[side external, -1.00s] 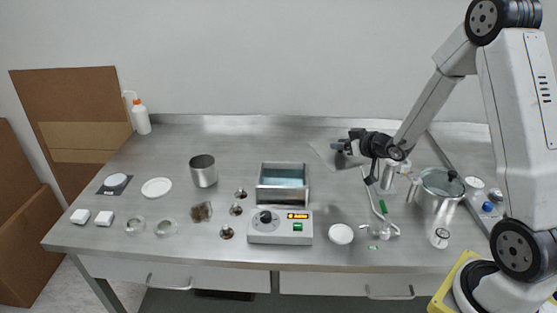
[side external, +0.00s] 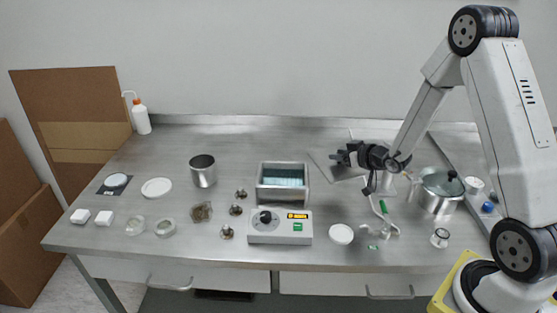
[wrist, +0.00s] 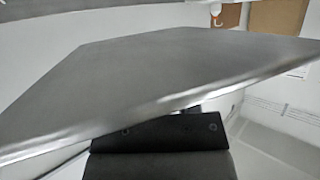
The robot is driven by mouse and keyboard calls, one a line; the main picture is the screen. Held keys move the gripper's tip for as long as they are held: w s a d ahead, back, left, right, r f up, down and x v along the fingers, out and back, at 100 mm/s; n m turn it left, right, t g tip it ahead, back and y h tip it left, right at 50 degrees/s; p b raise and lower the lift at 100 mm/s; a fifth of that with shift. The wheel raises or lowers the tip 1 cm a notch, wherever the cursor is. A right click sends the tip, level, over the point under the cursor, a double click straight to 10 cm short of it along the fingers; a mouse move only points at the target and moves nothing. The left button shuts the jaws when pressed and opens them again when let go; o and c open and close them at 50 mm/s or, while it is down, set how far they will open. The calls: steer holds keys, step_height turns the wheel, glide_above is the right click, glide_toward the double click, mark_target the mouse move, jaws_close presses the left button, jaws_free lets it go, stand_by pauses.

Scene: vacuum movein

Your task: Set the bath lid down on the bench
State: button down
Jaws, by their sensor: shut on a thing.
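The bath lid (side external: 323,167) is a thin grey metal plate to the right of the bath in the side view. My gripper (side external: 340,157) is shut on it and partly hides it. In the wrist view, the lid (wrist: 150,75) fills much of the picture above the dark jaw (wrist: 160,133). The lid is low over the bench (side external: 330,130), close to its surface; I cannot tell whether it touches. The bath (side external: 282,198) stands uncovered, with bluish water inside.
A control box (side external: 280,229) stands before the bath. A lidded pot (side external: 438,197), a bent tube with green parts (side external: 383,207) and a white dish (side external: 341,234) stand near my arm. A steel beaker (side external: 203,173) is left of the bath.

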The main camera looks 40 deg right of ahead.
steer(key=shift+f, duration=0.55)
steer(key=shift+c, duration=1.7)
jaws_free()
steer(key=shift+r, duration=0.15)
steer(key=shift+r, duration=0.5)
steer(key=v, duration=1.2)
steer(key=shift+f, duration=0.1)
